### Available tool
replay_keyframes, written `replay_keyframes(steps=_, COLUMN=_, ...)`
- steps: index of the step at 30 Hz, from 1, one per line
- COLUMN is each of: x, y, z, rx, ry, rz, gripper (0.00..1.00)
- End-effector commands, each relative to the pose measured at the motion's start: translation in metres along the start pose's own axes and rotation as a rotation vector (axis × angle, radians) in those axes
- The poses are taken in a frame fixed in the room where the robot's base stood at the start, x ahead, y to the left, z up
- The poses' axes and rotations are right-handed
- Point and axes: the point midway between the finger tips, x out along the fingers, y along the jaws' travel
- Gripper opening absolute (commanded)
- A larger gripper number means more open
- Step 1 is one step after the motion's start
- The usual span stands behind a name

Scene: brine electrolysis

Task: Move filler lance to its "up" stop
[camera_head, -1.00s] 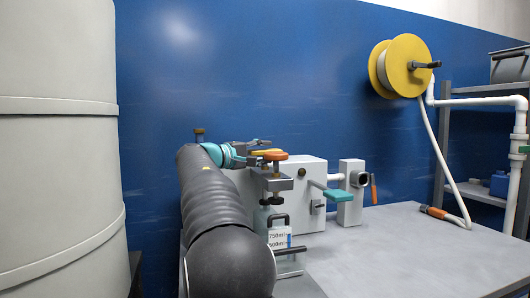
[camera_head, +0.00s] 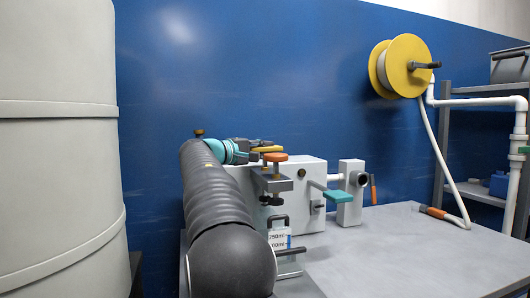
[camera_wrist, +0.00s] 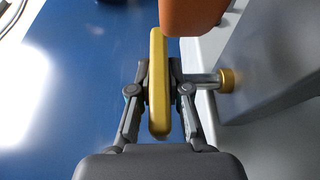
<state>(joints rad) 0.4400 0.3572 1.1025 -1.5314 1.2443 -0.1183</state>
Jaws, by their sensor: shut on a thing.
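A yellow bar-shaped handle (camera_head: 267,149), which looks like the filler lance's grip, lies level above a grey bracket (camera_head: 272,181) at the front of the white box. In the wrist view the yellow handle (camera_wrist: 157,110) stands between my fingers. My gripper (camera_wrist: 160,82) is shut on it, one finger on each side. In the head view my gripper (camera_head: 260,144) reaches it from the left. An orange round knob (camera_head: 275,157) sits just in front of the handle. The lower part of the lance cannot be made out.
A clear vessel with volume labels (camera_head: 279,238) stands below the bracket. The white box (camera_head: 308,185) has a teal lever (camera_head: 338,196) to its right. A large pale tank (camera_head: 55,150) fills the left.

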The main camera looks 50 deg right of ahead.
Motion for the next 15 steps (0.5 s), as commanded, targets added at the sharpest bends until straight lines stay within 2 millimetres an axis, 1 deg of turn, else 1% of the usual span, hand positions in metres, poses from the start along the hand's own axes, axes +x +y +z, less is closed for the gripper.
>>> replay_keyframes(steps=1, x=0.000, y=0.016, z=0.000, rx=0.004, ry=0.001, rz=0.002, gripper=0.00)
replay_keyframes(steps=4, x=0.000, y=0.032, z=0.000, rx=0.003, ry=0.001, rz=0.002, gripper=0.00)
replay_keyframes(steps=6, x=0.000, y=0.036, z=0.000, rx=0.001, ry=0.001, rz=0.003, gripper=0.00)
replay_keyframes(steps=14, x=0.000, y=0.037, z=0.000, rx=0.003, ry=0.004, rz=0.007, gripper=0.00)
replay_keyframes(steps=15, x=-0.001, y=0.037, z=0.000, rx=0.003, ry=0.004, rz=0.007, gripper=0.26)
